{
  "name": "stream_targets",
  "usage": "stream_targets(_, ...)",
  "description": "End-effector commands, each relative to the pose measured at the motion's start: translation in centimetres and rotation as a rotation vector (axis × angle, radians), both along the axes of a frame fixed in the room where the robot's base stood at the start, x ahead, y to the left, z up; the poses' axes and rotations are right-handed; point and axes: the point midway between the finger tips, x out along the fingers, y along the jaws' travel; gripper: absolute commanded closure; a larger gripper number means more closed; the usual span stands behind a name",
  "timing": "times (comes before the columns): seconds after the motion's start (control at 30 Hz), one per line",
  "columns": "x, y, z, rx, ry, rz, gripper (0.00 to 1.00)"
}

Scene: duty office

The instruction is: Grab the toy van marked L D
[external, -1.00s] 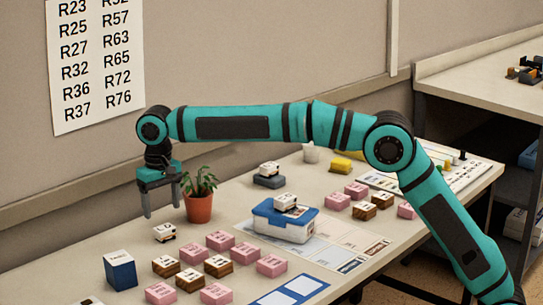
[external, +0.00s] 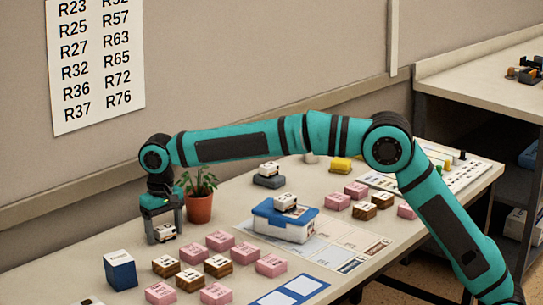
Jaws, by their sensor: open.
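A small white toy van (external: 166,233) stands on the table left of the potted plant. My gripper (external: 164,238) is lowered over it, open, with one finger on each side; I cannot tell if they touch it. Another white van (external: 287,199) sits on the blue-lidded box (external: 268,226). A third (external: 269,167) sits on a dark grey block (external: 268,181). A white thing, perhaps another van, is cut off at the bottom left edge. The letters on the vans are too small to read.
The potted plant (external: 199,205) stands close to the right of my gripper. Several pink and wooden blocks (external: 218,265) lie in front of it. A dark blue box (external: 120,270) stands to the front left. The wall is behind.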

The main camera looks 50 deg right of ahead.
Motion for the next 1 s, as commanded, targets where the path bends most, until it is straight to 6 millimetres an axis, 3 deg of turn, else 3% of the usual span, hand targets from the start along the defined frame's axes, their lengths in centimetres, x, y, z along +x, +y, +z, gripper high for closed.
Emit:
stream_targets(0.03, 0.0, 0.0, 0.0, 0.000, 0.000, 0.000, 0.33)
stream_targets(0.2, 0.0, 0.0, 0.0, 0.000, 0.000, 0.000, 0.67)
stream_targets(0.27, 0.0, 0.0, 0.0, 0.000, 0.000, 0.000, 0.75)
stream_targets(0.63, 0.1, 0.0, 1.0, 0.002, -0.002, 0.000, 0.75)
stream_targets(1.0, 0.0, 0.0, 7.3, 0.001, 0.000, 0.000, 0.75)
